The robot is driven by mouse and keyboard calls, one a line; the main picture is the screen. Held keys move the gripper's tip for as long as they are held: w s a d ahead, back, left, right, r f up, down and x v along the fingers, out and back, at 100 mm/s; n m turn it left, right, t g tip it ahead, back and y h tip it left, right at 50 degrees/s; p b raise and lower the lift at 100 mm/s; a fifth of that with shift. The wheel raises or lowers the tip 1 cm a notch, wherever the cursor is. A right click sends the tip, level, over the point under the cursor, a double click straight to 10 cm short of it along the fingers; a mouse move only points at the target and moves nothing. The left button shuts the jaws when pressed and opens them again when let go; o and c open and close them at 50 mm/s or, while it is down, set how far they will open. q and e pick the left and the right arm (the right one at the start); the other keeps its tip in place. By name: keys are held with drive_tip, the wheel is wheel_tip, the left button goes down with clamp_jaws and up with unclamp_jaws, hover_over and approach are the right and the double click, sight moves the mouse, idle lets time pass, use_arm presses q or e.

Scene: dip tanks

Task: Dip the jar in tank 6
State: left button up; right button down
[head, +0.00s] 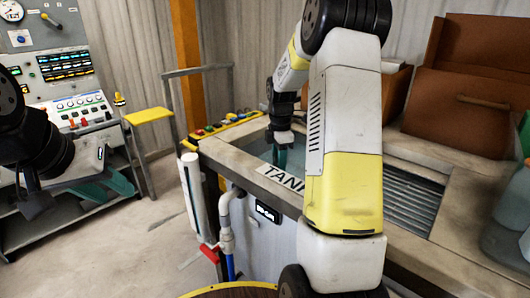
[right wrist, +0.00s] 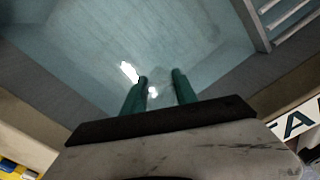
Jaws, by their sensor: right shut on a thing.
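My right gripper (head: 282,158) reaches down into a tank basin (head: 264,153) in the head view, mostly behind my own arm. In the right wrist view its two teal fingers (right wrist: 161,88) point down over pale blue liquid (right wrist: 180,40). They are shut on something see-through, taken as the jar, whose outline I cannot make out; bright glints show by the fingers. A label reading "TAN" (head: 282,178) is on the tank's front rim; its number is hidden. My left gripper (head: 108,188) is at the left, well away from the tank, teal fingers apart and empty.
A grated basin (head: 412,197) lies to the right, with clear glass containers (head: 508,225) at the right edge. Brown boxes (head: 460,105) stand behind.

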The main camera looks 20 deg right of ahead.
drive_tip(key=shift+f, duration=5.6)
drive_tip(key=shift+r, duration=0.1)
wheel_tip(320, 180, up, 18)
drive_tip(key=shift+r, duration=0.15)
idle(1.1)
